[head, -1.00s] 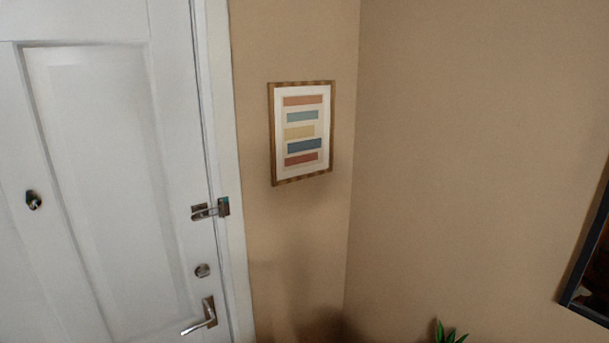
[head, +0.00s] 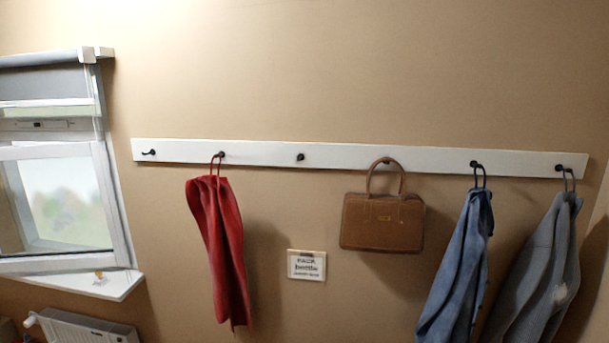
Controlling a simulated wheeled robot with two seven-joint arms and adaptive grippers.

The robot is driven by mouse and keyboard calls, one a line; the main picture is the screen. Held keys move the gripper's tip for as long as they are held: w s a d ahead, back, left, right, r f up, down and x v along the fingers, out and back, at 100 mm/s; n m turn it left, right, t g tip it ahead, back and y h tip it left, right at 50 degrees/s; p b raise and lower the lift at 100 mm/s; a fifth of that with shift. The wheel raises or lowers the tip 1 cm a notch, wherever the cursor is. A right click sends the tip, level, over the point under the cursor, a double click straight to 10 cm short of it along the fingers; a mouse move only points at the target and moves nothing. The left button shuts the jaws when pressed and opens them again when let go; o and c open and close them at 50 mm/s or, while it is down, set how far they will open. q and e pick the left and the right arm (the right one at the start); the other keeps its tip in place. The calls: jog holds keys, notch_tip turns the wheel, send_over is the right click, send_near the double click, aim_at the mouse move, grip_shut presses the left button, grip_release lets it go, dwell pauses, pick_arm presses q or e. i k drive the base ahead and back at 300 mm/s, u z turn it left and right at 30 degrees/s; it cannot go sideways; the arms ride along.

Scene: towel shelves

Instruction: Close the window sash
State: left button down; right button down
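The window sash (head: 103,195) is at the left edge of the head view, a white frame around a pane with a blurred green and pale scene behind it. It looks tilted away from the outer window frame, and its left part is cut off by the picture edge. A dark handle or latch (head: 42,124) shows on the bar at the top of the sash. A grey roller blind (head: 45,82) covers the upper part of the window. Neither of my grippers is in view.
A white sill (head: 118,287) juts out under the window, with a radiator (head: 82,328) below. A white hook rail (head: 340,154) holds a red towel (head: 220,250), a brown handbag (head: 383,222), a blue garment (head: 458,265) and a grey garment (head: 535,270). A small sign (head: 306,265) hangs below.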

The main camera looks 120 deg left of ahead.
aim_at(112, 256)
jog(key=z, duration=5.85)
jog(key=i, duration=3.2)
jog(key=z, duration=0.65)
